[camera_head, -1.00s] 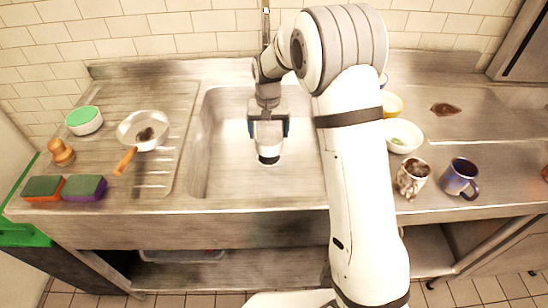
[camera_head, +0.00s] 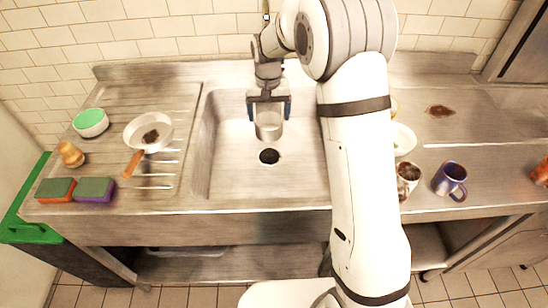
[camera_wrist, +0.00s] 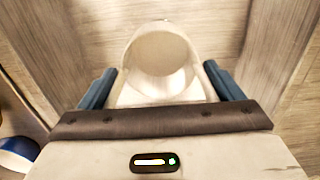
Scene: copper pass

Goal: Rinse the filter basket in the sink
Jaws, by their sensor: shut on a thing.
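My gripper (camera_head: 268,108) is over the sink basin (camera_head: 228,165). It is shut on a pale metal cup-shaped thing that looks like the filter basket (camera_head: 268,128). In the wrist view the basket (camera_wrist: 158,55) shows a round, smooth-walled rim between the blue finger pads. The inside that shows looks pale, and I see no dark grounds there. The dark round drain (camera_head: 269,156) lies in the basin floor, just nearer the front than the basket. I see no water stream.
Left drainboard: a wood-handled pan (camera_head: 149,133) with dark residue, a green-topped round container (camera_head: 90,122), a wooden tamper-like object (camera_head: 70,154) and two sponges (camera_head: 75,190). Right counter: a stained mug (camera_head: 407,180), a blue mug (camera_head: 450,180), a white bowl (camera_head: 402,138) and a brown spill (camera_head: 440,111).

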